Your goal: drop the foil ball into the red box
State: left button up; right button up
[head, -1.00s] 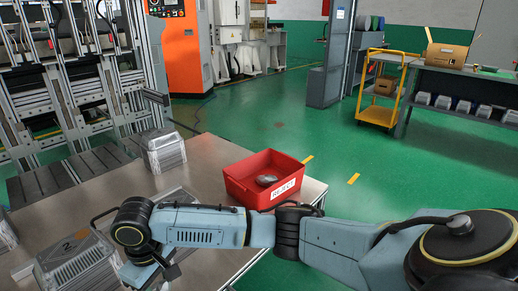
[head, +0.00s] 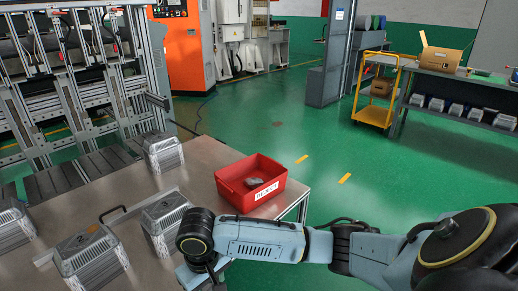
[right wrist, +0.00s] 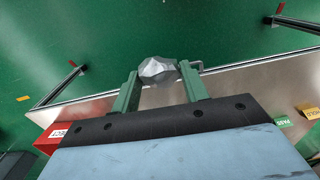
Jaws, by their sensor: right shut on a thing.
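The foil ball (right wrist: 157,71), grey and faceted, sits between the two green fingers of my right gripper (right wrist: 158,84) in the right wrist view. The gripper is shut on it. The red box (head: 224,188) stands open near the table's right edge in the head view, with a white label on its front. A grey lump (head: 254,183) lies inside it. A red corner of the box (right wrist: 44,143) shows at the left of the right wrist view. In the head view my right wrist is left of and nearer than the box; fingers and ball are hidden. My left gripper is out of view.
Several finned metal housings (head: 163,154) stand on the steel table (head: 205,150). Green and yellow labels (right wrist: 283,122) show at the right of the right wrist view. Green floor lies beyond the table.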

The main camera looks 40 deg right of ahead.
aim_at(240, 182)
jog(key=z, duration=0.55)
jog(key=k, duration=0.65)
jog(key=z, duration=1.35)
jog(key=i, duration=2.45)
jog(key=u, duration=1.45)
jog(key=i, duration=0.5)
jog(key=u, duration=0.45)
